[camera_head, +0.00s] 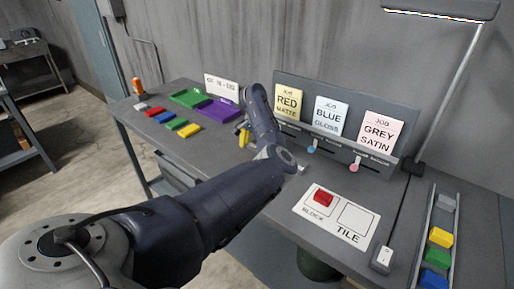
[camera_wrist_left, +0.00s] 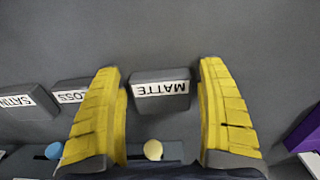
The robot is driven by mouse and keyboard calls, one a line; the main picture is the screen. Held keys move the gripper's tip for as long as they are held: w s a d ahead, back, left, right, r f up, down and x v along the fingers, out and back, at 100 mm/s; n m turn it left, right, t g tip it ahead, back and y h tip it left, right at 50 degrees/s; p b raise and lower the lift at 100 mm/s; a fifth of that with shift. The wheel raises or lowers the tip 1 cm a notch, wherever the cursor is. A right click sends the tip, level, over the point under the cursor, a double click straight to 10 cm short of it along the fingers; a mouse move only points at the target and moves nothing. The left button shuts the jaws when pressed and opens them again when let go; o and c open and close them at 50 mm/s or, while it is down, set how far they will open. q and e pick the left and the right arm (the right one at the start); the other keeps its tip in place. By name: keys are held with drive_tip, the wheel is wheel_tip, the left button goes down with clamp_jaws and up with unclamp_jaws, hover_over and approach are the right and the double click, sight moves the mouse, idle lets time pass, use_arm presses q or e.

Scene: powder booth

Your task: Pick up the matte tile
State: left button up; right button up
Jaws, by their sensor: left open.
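The matte tile (camera_wrist_left: 161,77) is a dark grey block with a white label reading MATTE, upside down in the left wrist view. It lies between the two yellow fingers of my left gripper (camera_wrist_left: 163,100), which is open, with a gap on both sides of the tile. In the head view my left gripper (camera_head: 243,132) is at the back of the grey table, and my arm hides the tile there. My right gripper is not in view.
The gloss tile (camera_wrist_left: 72,92) and satin tile (camera_wrist_left: 27,102) lie to the left in the wrist view. A card rack (camera_head: 345,143) stands at the back. A white mat (camera_head: 335,228) holds a red block (camera_head: 323,198) beside an empty tile outline.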

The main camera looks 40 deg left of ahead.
use_arm(q)
drive_tip(key=shift+c, duration=0.4)
drive_tip(key=c, duration=0.9)
drive_tip(key=shift+r, duration=0.15)
